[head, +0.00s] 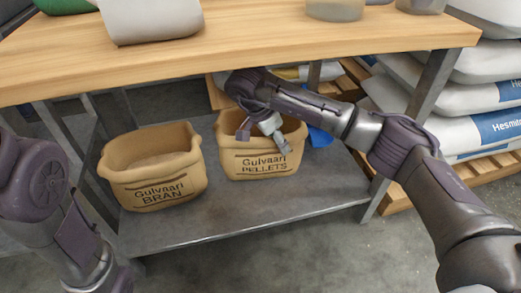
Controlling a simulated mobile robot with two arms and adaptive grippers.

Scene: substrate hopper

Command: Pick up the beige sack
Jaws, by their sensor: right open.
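Two beige open-topped sacks stand upright on the grey lower shelf of the workbench. The left sack (152,170) reads "Gulvaari BRAN", and its filling shows at the top. The right sack (258,165) reads "Gulvaari PELLETS". My right gripper (263,139) is open over the front rim of the pellets sack, its fingers pointing down. I cannot tell whether they touch the sack, and the arm hides part of its opening. My left arm comes in at the left and runs out of the bottom edge, so its gripper is out of view.
The wooden bench top (240,58) lies above the lower shelf (225,205), with a white container (150,18) on it. A blue object (319,137) is just right of the pellets sack. White bags (480,131) are stacked on a pallet at the right. The shelf front is clear.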

